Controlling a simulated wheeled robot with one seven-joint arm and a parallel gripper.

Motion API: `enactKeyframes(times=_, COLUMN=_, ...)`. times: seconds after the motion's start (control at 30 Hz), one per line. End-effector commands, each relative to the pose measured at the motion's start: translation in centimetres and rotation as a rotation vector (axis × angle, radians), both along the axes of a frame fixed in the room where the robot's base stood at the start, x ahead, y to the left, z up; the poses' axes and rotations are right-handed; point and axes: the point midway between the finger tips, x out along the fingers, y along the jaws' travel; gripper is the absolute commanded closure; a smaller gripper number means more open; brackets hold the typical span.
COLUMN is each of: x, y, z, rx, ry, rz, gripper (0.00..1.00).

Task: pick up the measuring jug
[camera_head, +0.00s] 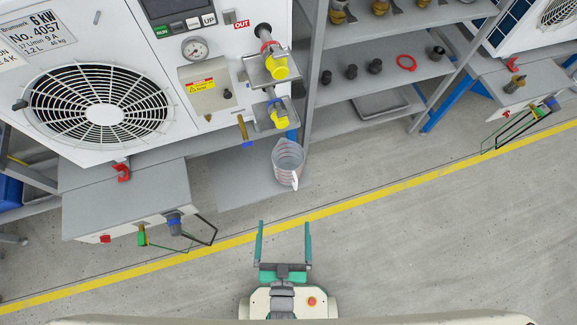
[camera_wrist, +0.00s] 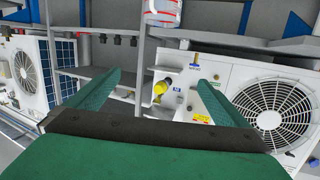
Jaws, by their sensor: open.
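The measuring jug (camera_head: 288,160) is clear, with red markings and a pale handle on its near side. It stands at the right end of a low grey surface (camera_head: 235,180) under the pump station; what its base rests on is partly hidden. My gripper (camera_head: 284,224) is open and empty, its two green fingers pointing toward the jug, with a gap between fingertips and jug. In the wrist view, part of the jug (camera_wrist: 163,10) shows at the top edge, cut off, beyond the open gripper (camera_wrist: 160,80).
The white pump unit (camera_head: 125,145) with yellow-capped outlets (camera_head: 278,68) is behind and left of the jug. A grey shelf (camera_head: 345,95) with fittings and a red ring (camera_head: 406,62) is at the right. A hose frame (camera_head: 200,232) juts out left. Floor at right is clear.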

Motion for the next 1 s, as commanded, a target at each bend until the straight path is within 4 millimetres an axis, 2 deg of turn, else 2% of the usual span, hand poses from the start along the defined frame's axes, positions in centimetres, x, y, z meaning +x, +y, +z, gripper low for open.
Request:
enactKeyframes(times=0.03, x=1.7, y=0.1, z=-1.9, rx=0.001, ry=-0.016, rz=-0.007, gripper=0.0)
enactKeyframes(times=0.2, x=6.8, y=0.5, z=-7.1, rx=0.002, ry=-0.059, rz=-0.02, gripper=0.0)
enactKeyframes(times=0.4, x=13.3, y=0.7, z=-11.9, rx=-0.01, ry=-0.105, rz=-0.028, gripper=0.0)
enactKeyframes(times=0.5, x=16.3, y=0.7, z=-13.5, rx=-0.018, ry=-0.123, rz=-0.032, gripper=0.0)
enactKeyframes(times=0.6, x=18.5, y=0.4, z=-14.5, rx=-0.026, ry=-0.135, rz=-0.036, gripper=0.0)
enactKeyframes(times=0.7, x=19.8, y=0.2, z=-15.1, rx=-0.033, ry=-0.144, rz=-0.04, gripper=0.0)
enactKeyframes(times=0.87, x=21.3, y=0.0, z=-15.4, rx=-0.037, ry=-0.151, rz=-0.044, gripper=0.0)
enactKeyframes(times=1.0, x=23.4, y=-0.2, z=-15.3, rx=-0.037, ry=-0.151, rz=-0.044, gripper=0.0)
